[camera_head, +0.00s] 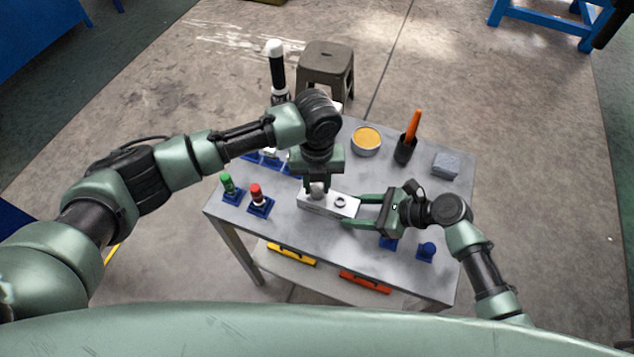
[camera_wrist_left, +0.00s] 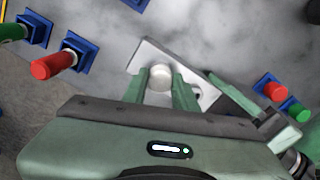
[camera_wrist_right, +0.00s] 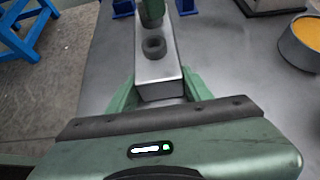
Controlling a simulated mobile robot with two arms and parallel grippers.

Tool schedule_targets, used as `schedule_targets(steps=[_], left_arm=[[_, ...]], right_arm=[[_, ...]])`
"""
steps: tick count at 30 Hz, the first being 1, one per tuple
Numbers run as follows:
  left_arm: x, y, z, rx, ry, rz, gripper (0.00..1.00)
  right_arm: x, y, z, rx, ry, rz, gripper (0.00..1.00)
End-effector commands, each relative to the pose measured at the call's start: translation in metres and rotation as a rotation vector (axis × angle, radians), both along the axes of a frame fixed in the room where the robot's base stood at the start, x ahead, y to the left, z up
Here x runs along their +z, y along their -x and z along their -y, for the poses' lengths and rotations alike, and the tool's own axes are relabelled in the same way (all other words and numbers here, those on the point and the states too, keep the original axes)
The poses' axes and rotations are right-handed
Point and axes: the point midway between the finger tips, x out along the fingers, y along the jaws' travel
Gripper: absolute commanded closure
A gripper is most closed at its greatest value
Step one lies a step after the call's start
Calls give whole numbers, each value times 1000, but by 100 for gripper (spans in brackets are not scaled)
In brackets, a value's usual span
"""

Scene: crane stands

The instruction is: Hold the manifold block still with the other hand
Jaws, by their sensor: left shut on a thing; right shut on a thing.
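The manifold block (camera_head: 346,206) is a pale metal bar lying on the grey table, with a dark ringed hole near its right end. My right gripper (camera_head: 356,210) is shut on that right end, one finger on each side; the right wrist view shows the block (camera_wrist_right: 158,72) between the fingers. My left gripper (camera_head: 316,187) points down over the block's left end. It is shut on a round, pale metal fitting (camera_wrist_left: 160,77) at the block. Whether the fitting is seated in the block is hidden by the fingers.
A green-topped piece (camera_head: 228,184) and a red-topped piece (camera_head: 257,197) stand in blue holders at left. A tin with orange contents (camera_head: 366,140), a black cup with an orange handle (camera_head: 405,148) and a grey-blue block (camera_head: 445,164) stand at the back right.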

Motion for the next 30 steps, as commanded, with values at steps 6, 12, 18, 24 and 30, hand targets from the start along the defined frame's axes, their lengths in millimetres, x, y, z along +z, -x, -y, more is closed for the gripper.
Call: schedule_targets(steps=[6, 12, 18, 24, 30], left_arm=[[0, 0, 0, -43, 0, -1, 100], [0, 0, 0, -97, -1, 0, 100], [0, 0, -1, -387, -2, 0, 100], [0, 0, 0, -494, 0, 0, 100], [0, 0, 0, -491, 0, 0, 58]], right_arm=[[0, 0, 0, 0, 0, 0, 100], [0, 0, 0, 0, 0, 0, 100], [0, 0, 0, 0, 0, 0, 100], [0, 0, 0, 0, 0, 0, 100], [0, 0, 0, 0, 0, 0, 100]])
